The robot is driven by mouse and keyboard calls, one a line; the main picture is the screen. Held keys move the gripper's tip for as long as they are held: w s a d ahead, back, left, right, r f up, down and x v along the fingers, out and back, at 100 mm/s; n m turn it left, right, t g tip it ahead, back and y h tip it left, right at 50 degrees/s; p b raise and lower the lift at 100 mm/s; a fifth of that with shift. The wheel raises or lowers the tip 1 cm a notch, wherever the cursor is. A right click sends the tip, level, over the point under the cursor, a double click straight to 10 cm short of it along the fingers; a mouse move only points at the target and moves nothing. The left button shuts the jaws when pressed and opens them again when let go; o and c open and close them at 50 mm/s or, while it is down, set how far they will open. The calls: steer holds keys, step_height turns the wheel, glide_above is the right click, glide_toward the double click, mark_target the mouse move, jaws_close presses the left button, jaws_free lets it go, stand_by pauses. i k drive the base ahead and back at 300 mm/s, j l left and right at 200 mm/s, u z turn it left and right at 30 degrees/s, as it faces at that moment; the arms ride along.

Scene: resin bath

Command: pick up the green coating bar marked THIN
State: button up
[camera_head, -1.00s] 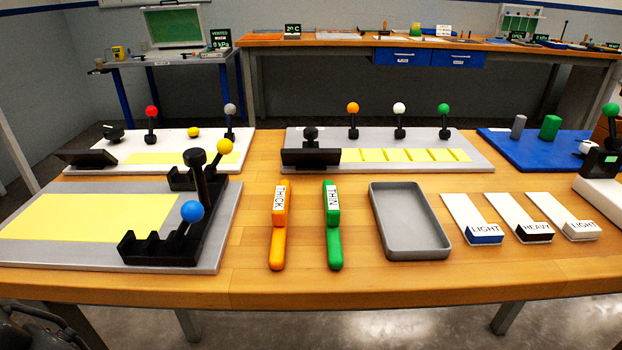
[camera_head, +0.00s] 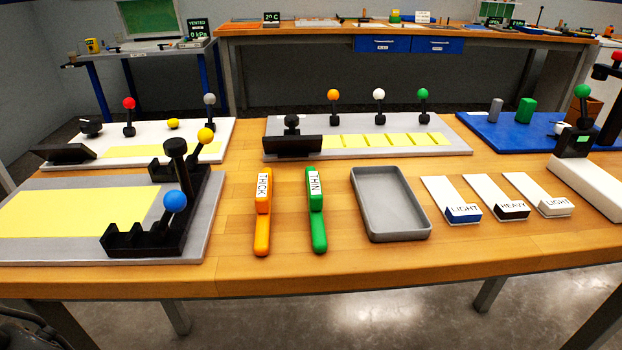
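The green coating bar (camera_head: 317,212) marked THIN lies on the wooden table, its label facing up and its handle toward the front edge. The orange coating bar (camera_head: 262,213) marked THICK lies to its left, apart from it. My gripper is not in view, and nothing touches the green bar.
An empty grey tray (camera_head: 391,236) sits right of the green bar. Beyond it lie several labelled white blocks (camera_head: 500,190). A grey plate with black holders (camera_head: 208,205) is at left. A lever panel (camera_head: 455,140) stands behind the bars. Bare wood surrounds the bars.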

mark_target(315, 196)
steer(key=u, duration=0.1)
steer(key=k+j+z, duration=0.15)
steer(key=j+z, duration=0.2)
steer(key=j, duration=0.15)
steer(key=k+j+z, duration=0.15)
steer(key=j+z, duration=0.15)
steer(key=j, duration=0.15)
steer(key=k+j+z, duration=0.5)
steer(key=j+z, duration=0.15)
steer(key=i+j, duration=0.4)
steer(key=j, duration=0.15)
